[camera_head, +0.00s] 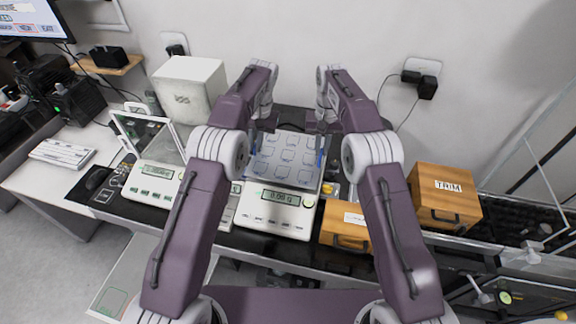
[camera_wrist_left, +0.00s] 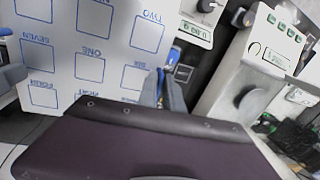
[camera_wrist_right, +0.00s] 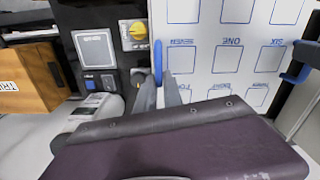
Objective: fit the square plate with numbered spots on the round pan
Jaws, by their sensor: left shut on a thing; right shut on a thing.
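The square plate (camera_head: 285,158) is pale, with blue outlined, labelled spots and blue tabs on its sides. It lies over the middle scale (camera_head: 274,209), whose display reads near zero. My left gripper (camera_head: 259,140) is shut on the plate's left side and my right gripper (camera_head: 321,142) on its right side. The left wrist view shows the plate (camera_wrist_left: 95,47) with my left fingers (camera_wrist_left: 163,88) at a blue tab. The right wrist view shows the plate (camera_wrist_right: 230,55) with my right fingers (camera_wrist_right: 165,88) at another blue tab. The round pan is hidden, so I cannot tell whether the plate touches it.
Another scale (camera_head: 154,182) with a glass shield stands to the left. A white box (camera_head: 190,85) stands behind it. Wooden boxes stand to the right, one (camera_head: 445,197) labelled TRIM and one (camera_head: 345,228) nearer the front. A yellow knob (camera_wrist_right: 134,33) sits close beside the plate.

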